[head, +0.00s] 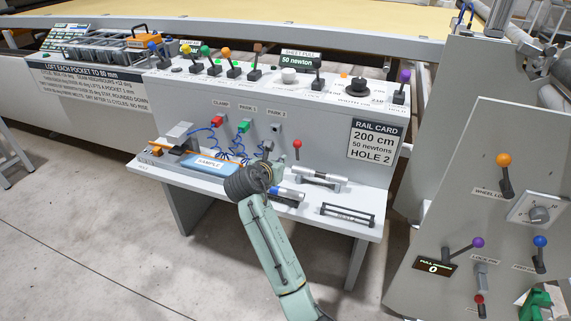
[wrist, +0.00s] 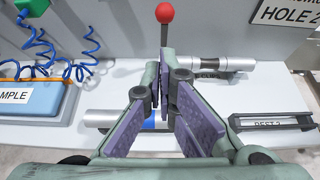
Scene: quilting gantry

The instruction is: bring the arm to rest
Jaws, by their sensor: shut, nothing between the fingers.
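My arm (head: 275,250) reaches up from the bottom of the head view, over the front shelf. In the wrist view, my gripper (wrist: 164,65) is shut with nothing between its purple-padded fingers. Its tips point toward the back panel, below a lever with a red knob (wrist: 165,12). A silver cylinder with a blue band (wrist: 112,117) lies on the shelf behind the fingers, partly hidden by them. In the head view, the wrist joint hides most of my gripper.
The shelf (head: 330,225) also carries a blue sample tray (head: 208,165), a silver cylinder on a holder (head: 318,178) and an empty black rack (head: 347,214). Blue coiled cords (wrist: 85,45) hang at the left. A lever console (head: 260,85) rises behind; a grey control cabinet (head: 480,200) stands right.

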